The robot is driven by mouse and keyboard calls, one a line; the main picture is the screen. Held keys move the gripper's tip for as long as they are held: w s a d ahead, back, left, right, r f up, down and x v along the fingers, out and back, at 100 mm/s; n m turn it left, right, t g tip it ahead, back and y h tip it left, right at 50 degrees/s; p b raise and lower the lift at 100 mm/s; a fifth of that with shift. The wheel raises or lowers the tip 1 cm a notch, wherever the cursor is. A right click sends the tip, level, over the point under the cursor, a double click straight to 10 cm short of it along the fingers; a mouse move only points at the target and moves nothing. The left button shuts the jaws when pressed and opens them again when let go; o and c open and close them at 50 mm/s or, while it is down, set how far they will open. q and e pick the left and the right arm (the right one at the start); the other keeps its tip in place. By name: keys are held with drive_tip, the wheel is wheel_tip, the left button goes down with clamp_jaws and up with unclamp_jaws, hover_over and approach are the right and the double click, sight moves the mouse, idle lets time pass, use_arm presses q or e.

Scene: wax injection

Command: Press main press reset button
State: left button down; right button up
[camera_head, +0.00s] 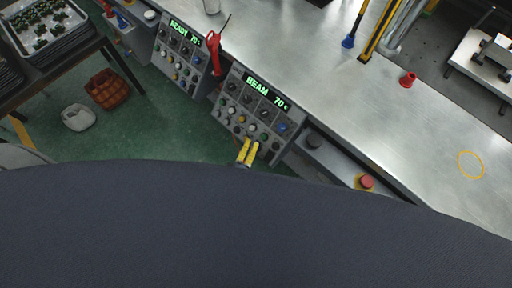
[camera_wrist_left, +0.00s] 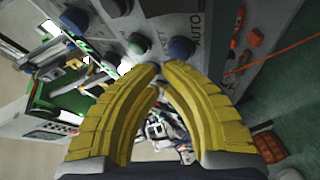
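The press control panel (camera_head: 252,108) with a green display reading "BEAM 70" stands at the centre of the head view, with several knobs and coloured buttons. My left gripper (camera_head: 250,149) is at its lower edge, yellow fingers pointing at the panel. In the left wrist view the fingertips (camera_wrist_left: 159,68) meet or nearly meet, with nothing between them. A partly hidden label ending in "SET" lies between these, and "AUTO" is to the right. I cannot tell whether the fingertips touch the panel. My right gripper is not in view.
A second panel reading "READY 70" (camera_head: 180,55) is to the left, with a red-handled tool (camera_head: 214,52) between the panels. A red button on a yellow base (camera_head: 366,182) is to the right. The metal table (camera_head: 335,85) is mostly clear.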

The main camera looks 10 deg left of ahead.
use_arm(q)
drive_tip(key=shift+w+d+f, duration=0.15)
drive_tip(key=shift+w+f, duration=0.1)
drive_tip(key=shift+f, duration=0.05)
idle(0.9)
drive_tip(key=shift+s+r, duration=0.15)
drive_tip(key=shift+s+a+r, duration=0.3)
drive_tip(key=shift+s+r, duration=0.1)
idle(0.5)
drive_tip(key=shift+s+a+r, duration=0.55)
drive_tip(key=shift+s+r, duration=0.3)
drive_tip(key=shift+s+a+r, duration=0.5)
drive_tip(key=shift+s+r, duration=0.3)
